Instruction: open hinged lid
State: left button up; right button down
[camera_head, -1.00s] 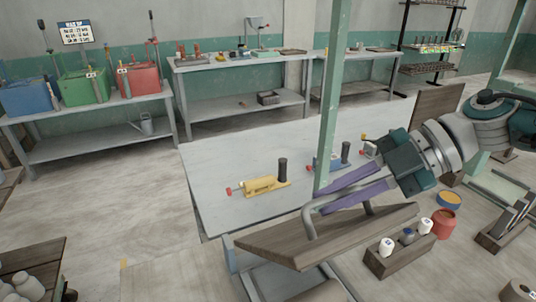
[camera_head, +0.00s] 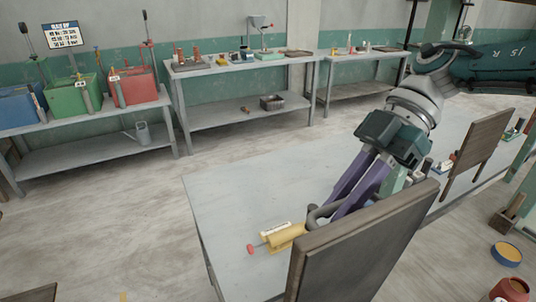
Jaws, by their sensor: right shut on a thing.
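The hinged lid (camera_head: 362,258) is a dark wooden board at the lower middle. It stands steeply tilted, its broad face towards me and its lower part cut off by the picture's bottom edge. A grey bar handle (camera_head: 316,218) sticks out on its far side, partly hidden by the lid. My right gripper (camera_head: 338,207) reaches down from the upper right, behind the lid's top edge. Its purple fingers are shut on the handle. The container under the lid is not visible. My left gripper is not in view.
A grey table (camera_head: 235,205) lies behind the lid, with a yellow clamp-like tool (camera_head: 285,237) close to the handle. Another upright wooden board (camera_head: 478,150) stands at the right. A red pot (camera_head: 512,290) and a yellow-topped tin (camera_head: 507,253) are at the lower right. Open floor lies left.

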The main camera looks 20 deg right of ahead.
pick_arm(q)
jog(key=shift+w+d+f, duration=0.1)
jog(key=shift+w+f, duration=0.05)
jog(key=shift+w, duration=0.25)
pick_arm(e)
jog(key=shift+w+a+f, duration=0.1)
jog(key=shift+w, duration=0.25)
jog(key=c, duration=1.2)
grip_release()
jog(key=shift+s, duration=0.1)
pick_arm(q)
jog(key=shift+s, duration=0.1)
pick_arm(e)
jog(key=o, duration=0.3)
pick_arm(q)
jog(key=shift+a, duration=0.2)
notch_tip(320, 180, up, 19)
jog(key=p, duration=1.9)
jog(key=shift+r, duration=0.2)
pick_arm(e)
notch_tip(320, 180, up, 20)
